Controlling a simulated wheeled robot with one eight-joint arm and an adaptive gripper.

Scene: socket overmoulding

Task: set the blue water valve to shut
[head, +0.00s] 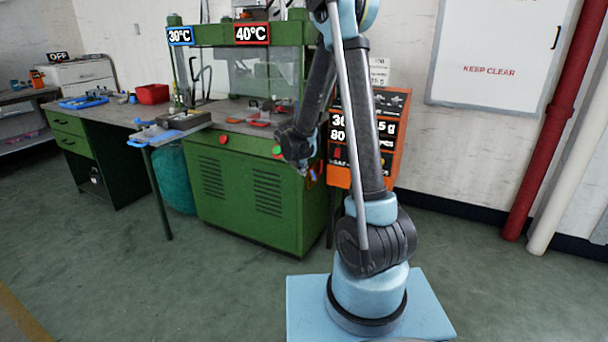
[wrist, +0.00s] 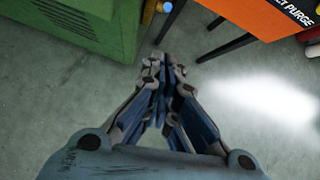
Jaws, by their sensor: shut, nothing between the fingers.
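My gripper (wrist: 161,68) is in the middle of the wrist view, its fingers together and empty above the green floor. A small blue part (wrist: 168,7) shows at the top edge of the wrist view, beside a brass-coloured fitting and the green machine's side. It may be the blue water valve, but it is too small and cut off to tell its setting. The blue part is beyond my fingertips and apart from them. In the head view my wrist hangs by the right end of the green machine (head: 225,205), and my arm hides part of that area.
An orange panel unit (head: 392,150) stands right of the machine; its orange top (wrist: 285,12) and dark legs show in the wrist view, right of my fingers. A bench (head: 110,112) with a red bin (head: 152,94) stands left. The floor in front is clear.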

